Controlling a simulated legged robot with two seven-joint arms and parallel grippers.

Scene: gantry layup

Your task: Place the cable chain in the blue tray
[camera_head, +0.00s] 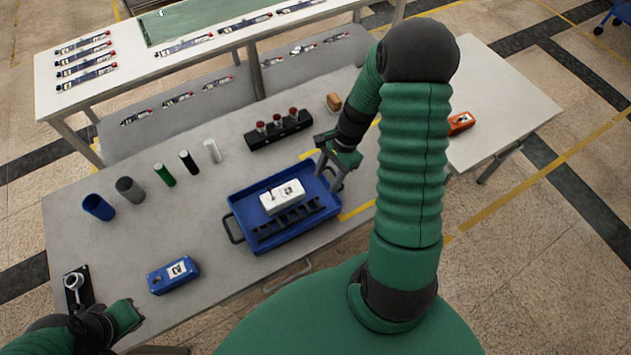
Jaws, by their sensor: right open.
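The blue tray (236,204) stands on the grey table in front of me. A black segmented strip, which looks like the cable chain (290,220), lies inside the tray along its near side. My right gripper (331,175) is open at the tray's right end, with its fingers by the rim and apart from the black strip. I cannot tell whether the fingers touch the tray. My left gripper (134,318) is at the lower left by the table's near edge, far from the tray. Its fingers are not clear.
A white box (281,197) sits in the tray behind the strip. A blue box (173,275) lies left of the tray. Several upright cylinders stand left, including a blue cup (98,207). A black block with red-topped parts (278,130) stands behind the tray.

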